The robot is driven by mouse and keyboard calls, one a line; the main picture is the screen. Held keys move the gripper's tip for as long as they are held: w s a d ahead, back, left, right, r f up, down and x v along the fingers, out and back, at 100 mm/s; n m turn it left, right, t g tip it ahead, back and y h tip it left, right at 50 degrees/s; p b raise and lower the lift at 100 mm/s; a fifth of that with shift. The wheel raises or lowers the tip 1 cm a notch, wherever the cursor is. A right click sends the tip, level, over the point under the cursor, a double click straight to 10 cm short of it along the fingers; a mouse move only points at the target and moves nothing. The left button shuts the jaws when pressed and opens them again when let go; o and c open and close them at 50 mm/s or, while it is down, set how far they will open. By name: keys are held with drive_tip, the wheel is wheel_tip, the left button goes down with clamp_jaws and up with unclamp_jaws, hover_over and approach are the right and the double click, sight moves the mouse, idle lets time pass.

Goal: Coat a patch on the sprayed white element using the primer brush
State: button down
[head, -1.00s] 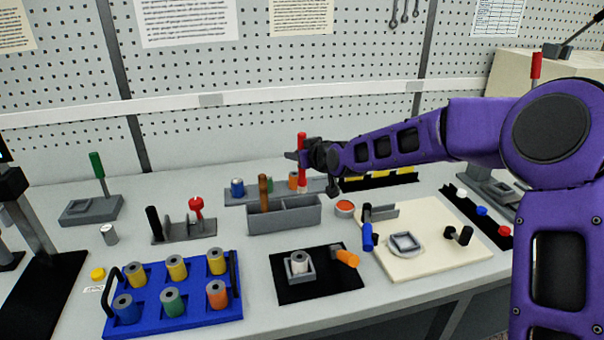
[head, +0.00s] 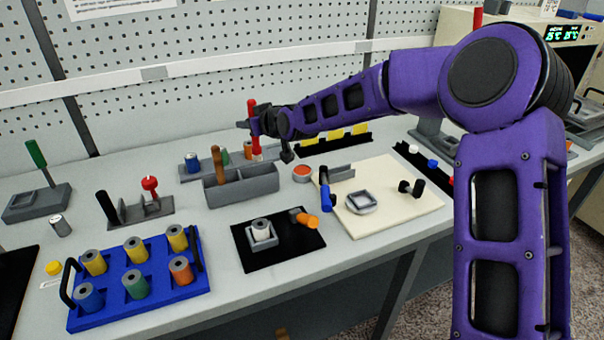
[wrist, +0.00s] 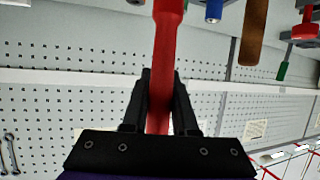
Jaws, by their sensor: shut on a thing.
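My gripper (head: 262,123) is shut on a red-handled tool, likely the primer brush (head: 253,109), held upright above the back of the bench. In the wrist view the red handle (wrist: 160,100) runs between both fingers (wrist: 160,105). The white element (head: 261,233), a small cylinder with a grey top, stands in a grey square holder (head: 272,242) on a black mat (head: 300,252), in front of the bin and well away from my gripper.
A grey two-part bin (head: 250,194) with a brown-handled tool stands below my gripper. An orange-topped tin (head: 302,172) is right of it. A cream board (head: 410,220) with a clamp lies further right. A blue rack (head: 110,318) of spools fills the front left.

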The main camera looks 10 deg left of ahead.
drive_tip(key=w+d+t+y+b, duration=0.1)
drive_tip(key=w+d+t+y, duration=0.3)
drive_tip(key=d, duration=0.8)
wheel_tip(320, 180, down, 6)
drive_tip(key=w+g+h+b, duration=0.1)
drive_tip(key=b, duration=0.2)
drive_tip(key=shift+n, duration=0.4)
drive_tip(key=shift+d+f+b, duration=0.1)
drive_tip(key=shift+f+b, duration=0.65)
drive_tip(key=shift+b, duration=0.05)
idle(2.0)
wheel_tip(320, 180, up, 7)
drive_tip(key=p, duration=0.4)
drive_tip(key=shift+r, duration=0.15)
idle(0.8)
